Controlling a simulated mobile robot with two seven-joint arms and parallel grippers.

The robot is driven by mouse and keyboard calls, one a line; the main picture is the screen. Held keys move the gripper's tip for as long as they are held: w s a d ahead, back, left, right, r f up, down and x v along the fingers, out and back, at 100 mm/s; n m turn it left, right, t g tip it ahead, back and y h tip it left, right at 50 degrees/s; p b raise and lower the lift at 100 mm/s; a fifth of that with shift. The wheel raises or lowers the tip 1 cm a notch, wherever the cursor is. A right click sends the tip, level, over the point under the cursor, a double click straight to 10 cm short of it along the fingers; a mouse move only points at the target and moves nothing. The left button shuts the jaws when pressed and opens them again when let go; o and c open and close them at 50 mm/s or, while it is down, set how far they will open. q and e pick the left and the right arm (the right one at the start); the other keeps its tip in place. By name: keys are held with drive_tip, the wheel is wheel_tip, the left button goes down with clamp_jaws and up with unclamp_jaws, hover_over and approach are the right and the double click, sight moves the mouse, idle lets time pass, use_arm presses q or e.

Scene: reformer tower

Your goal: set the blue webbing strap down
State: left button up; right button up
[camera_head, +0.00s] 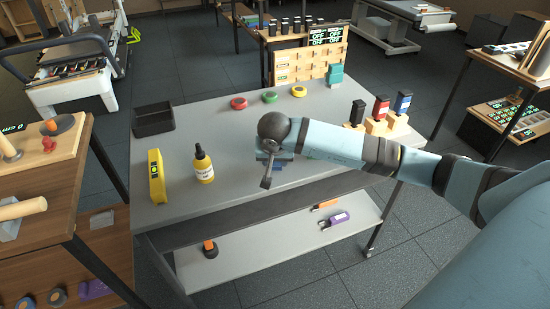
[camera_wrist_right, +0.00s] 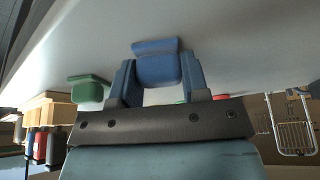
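The blue webbing strap (camera_wrist_right: 158,66) shows in the right wrist view as a folded blue bundle between the two fingers of my right gripper (camera_wrist_right: 160,78). The fingers touch it on both sides. In the head view the right gripper (camera_head: 273,157) is low over the middle of the grey table (camera_head: 225,125), mostly hidden behind my wrist. Only small blue patches show there, and I cannot tell strap from fingers. I cannot tell whether the strap touches the table. My left gripper is not in view.
A yellow bottle (camera_head: 203,165), a yellow level (camera_head: 157,177) and a black bin (camera_head: 153,119) stand on the table's left. Red and green rings (camera_head: 269,96) lie at the back. A wooden block stand (camera_head: 378,127) is at the right. The table's front left is clear.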

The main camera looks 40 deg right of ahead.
drive_tip(key=o, duration=0.4)
drive_tip(key=shift+o, duration=0.2)
drive_tip(key=shift+r, duration=0.15)
